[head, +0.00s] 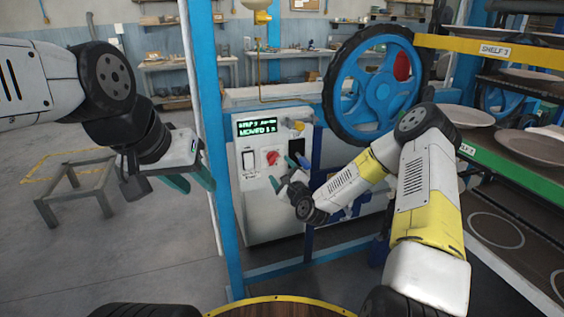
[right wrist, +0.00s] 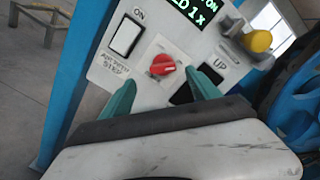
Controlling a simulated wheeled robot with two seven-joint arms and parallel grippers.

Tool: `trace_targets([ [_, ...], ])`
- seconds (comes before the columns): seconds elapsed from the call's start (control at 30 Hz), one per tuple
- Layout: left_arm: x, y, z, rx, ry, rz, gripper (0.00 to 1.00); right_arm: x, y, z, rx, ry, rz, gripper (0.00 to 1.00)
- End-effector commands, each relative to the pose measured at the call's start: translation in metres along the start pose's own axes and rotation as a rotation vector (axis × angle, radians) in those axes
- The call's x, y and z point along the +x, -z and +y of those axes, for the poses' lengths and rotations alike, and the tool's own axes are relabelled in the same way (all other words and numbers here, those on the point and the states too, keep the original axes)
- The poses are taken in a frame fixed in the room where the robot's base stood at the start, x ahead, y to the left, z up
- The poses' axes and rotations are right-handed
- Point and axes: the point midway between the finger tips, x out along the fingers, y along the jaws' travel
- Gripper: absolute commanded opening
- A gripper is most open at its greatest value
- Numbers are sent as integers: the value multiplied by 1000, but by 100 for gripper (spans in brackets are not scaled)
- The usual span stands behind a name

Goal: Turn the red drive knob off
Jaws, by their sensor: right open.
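The red drive knob (head: 272,158) sits on the light grey panel of the control box, below its green-lettered screen. In the right wrist view the knob (right wrist: 162,65) shows nearly side-on across its plate; the labels around it are too small to read. My right gripper (head: 285,180) is open just in front of the panel. In the right wrist view its two teal fingers (right wrist: 163,92) stand apart, below and to either side of the knob, with nothing between them. My left gripper (head: 188,178) is open and empty, away to the left of the blue post.
A white rocker switch (right wrist: 125,36) marked ON is left of the knob. A blue handwheel (head: 375,85), a blue post (head: 205,120) and a plate rack (head: 510,155) stand nearby.

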Motion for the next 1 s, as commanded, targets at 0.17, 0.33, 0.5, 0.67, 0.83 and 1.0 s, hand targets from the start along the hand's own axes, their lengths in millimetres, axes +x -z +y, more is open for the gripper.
trace_targets([
  [0.17, 0, 0, 0, 0, 0, 0, 36, 4, 5, 1, 75, 43, 0, 71],
  [0.33, 0, 0, 0, 0, 0, 0, 36, 27, 4, 0, 71, 43, -2, 71],
  [0.5, 0, 0, 0, 0, 0, 0, 36, 54, 5, -1, 71, 43, 0, 71],
  [0.67, 0, 0, 0, 0, 0, 0, 36, 72, 6, -2, 71, 41, 0, 71],
  [0.83, 0, 0, 0, 0, 0, 0, 36, 78, 6, -2, 71, 41, 1, 71],
  [1.0, 0, 0, 0, 0, 0, 0, 36, 78, 6, -2, 71, 40, 1, 71],
])
